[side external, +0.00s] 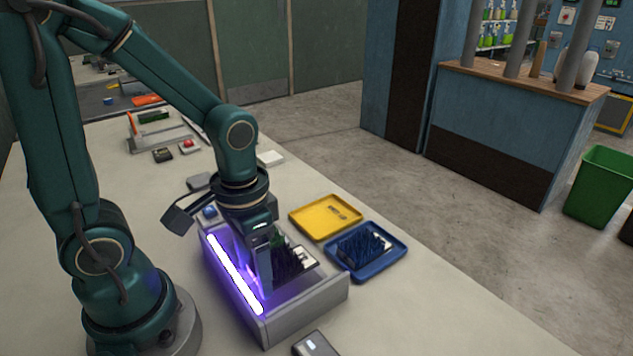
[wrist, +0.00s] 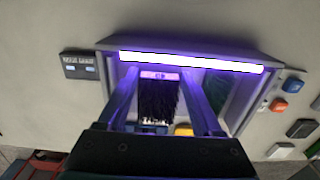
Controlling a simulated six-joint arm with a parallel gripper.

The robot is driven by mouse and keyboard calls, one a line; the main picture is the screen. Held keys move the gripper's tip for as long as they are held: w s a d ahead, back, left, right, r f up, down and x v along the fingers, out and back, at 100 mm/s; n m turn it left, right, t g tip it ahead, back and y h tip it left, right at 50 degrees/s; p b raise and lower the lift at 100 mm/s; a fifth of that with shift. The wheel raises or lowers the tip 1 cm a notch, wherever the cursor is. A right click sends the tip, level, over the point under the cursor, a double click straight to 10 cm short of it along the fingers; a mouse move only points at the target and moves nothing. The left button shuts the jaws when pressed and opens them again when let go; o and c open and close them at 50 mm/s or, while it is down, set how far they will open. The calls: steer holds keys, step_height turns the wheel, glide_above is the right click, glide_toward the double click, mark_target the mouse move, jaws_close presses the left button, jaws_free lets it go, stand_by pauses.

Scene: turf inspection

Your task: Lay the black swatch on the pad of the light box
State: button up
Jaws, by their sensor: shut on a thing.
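The black swatch (side external: 292,262), a dark bristly piece with a pale label end, is at my gripper (side external: 266,272), over the inside of the light box (side external: 310,306). In the wrist view the black swatch (wrist: 158,102) shows between the two fingers of my gripper (wrist: 160,88), its label end towards the glowing tube. My gripper is shut on it. The pad is mostly hidden by my gripper and the swatch, with a dark green patch (wrist: 217,86) beside the right finger. I cannot tell whether the swatch touches the pad.
The glowing violet tube (side external: 235,272) runs along the light box's near-left side. A blue tray (side external: 385,270) holding another dark bristly swatch (side external: 362,245) and a yellow tray (side external: 318,228) stand to the right. A small grey device (side external: 318,345) lies in front of the box.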

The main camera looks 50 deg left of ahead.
mark_target(256, 282)
steer(key=shift+f, duration=2)
steer(key=o, duration=1.3)
steer(key=shift+f, duration=0.1)
step_height(256, 282, up, 12)
steer(key=shift+r, duration=0.1)
steer(key=shift+s+d+r+t, duration=0.15)
steer(key=shift+r+t, duration=0.25)
steer(key=shift+t, duration=0.55)
steer(key=shift+d+r+t, duration=0.2)
steer(key=shift+r+t, duration=0.25)
steer(key=shift+t, duration=0.45)
steer(key=shift+s+d+r+t, duration=0.15)
steer(key=shift+r+t, duration=0.25)
steer(key=shift+t, duration=0.55)
